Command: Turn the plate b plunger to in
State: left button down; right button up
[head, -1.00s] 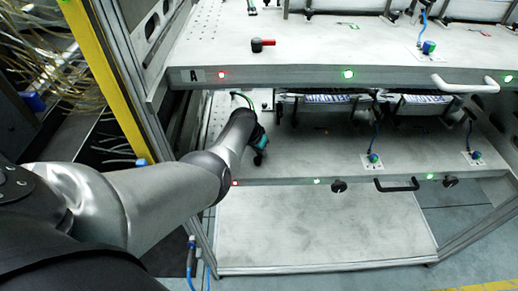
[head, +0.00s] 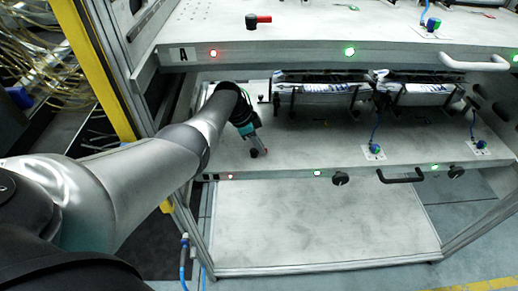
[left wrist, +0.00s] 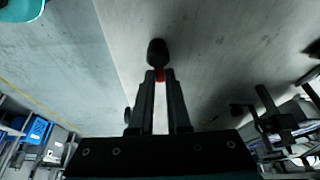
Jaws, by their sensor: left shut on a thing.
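The lower plate (head: 310,150), which I take as plate b, carries a small plunger handle near its front left. In the left wrist view it is a black knob (left wrist: 157,52) with a red part (left wrist: 160,75) below it. My left gripper (left wrist: 160,80) is shut on the red part, and the black end stands out past the fingertips. In the head view my left gripper (head: 256,150) is tilted over the front left of the plate and hides most of the plunger. My right gripper is in neither view.
The upper plate (head: 300,30), marked A, overhangs the lower one and bears a red and black handle (head: 258,20). Label magazines (head: 320,90) stand behind on the lower plate. Black knobs (head: 340,178) and a black handle (head: 400,176) sit on its front edge.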

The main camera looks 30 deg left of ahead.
pick_arm(q)
jog(key=shift+s+m+g+b, duration=0.1)
jog(key=shift+m+g+b, duration=0.2)
jog(key=shift+m+b, duration=0.3)
jog(key=c, duration=0.9)
grip_release()
jog(key=shift+d, duration=0.1)
